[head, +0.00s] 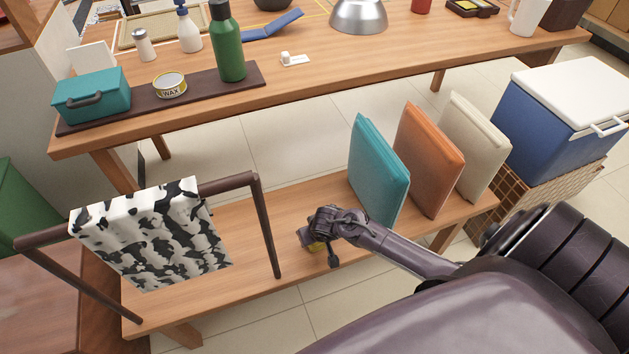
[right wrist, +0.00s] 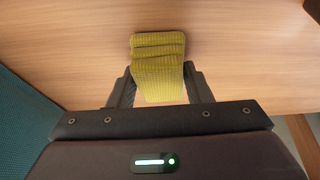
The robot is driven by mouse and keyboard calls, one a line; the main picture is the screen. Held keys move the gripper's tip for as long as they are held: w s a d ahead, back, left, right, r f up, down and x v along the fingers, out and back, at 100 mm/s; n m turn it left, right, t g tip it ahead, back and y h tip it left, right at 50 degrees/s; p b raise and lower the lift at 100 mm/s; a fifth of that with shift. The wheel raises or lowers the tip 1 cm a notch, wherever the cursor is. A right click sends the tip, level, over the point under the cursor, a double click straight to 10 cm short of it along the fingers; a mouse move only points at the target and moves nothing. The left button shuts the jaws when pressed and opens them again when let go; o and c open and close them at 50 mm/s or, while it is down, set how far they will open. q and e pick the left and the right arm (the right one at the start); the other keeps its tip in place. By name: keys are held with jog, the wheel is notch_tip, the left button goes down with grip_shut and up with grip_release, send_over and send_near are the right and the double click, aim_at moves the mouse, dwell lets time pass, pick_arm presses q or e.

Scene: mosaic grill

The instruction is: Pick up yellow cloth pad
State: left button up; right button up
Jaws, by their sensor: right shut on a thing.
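The yellow cloth pad (right wrist: 157,68) is a folded, ribbed cloth in the right wrist view. It sits between the two fingers of my right gripper (right wrist: 160,88), which is shut on it. In the head view my right gripper (head: 321,247) is low over the wooden bench (head: 290,215), and only a small yellow part of the pad (head: 317,246) shows beneath it. I cannot tell whether the pad touches the bench. My left gripper is not in view.
Teal (head: 378,170), orange (head: 428,160) and cream (head: 474,147) panels stand on the bench to the right. A dark rack with a black-and-white cloth (head: 150,235) stands left. A table (head: 350,75) with bottles and a teal box (head: 92,95) is behind. A blue cooler (head: 550,125) is right.

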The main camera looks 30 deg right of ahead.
jog(key=shift+r, duration=0.4)
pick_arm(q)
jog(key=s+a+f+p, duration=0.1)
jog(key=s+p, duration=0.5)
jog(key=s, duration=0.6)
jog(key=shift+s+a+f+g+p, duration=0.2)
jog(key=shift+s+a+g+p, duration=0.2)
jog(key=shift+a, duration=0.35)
pick_arm(e)
notch_tip(320, 180, up, 19)
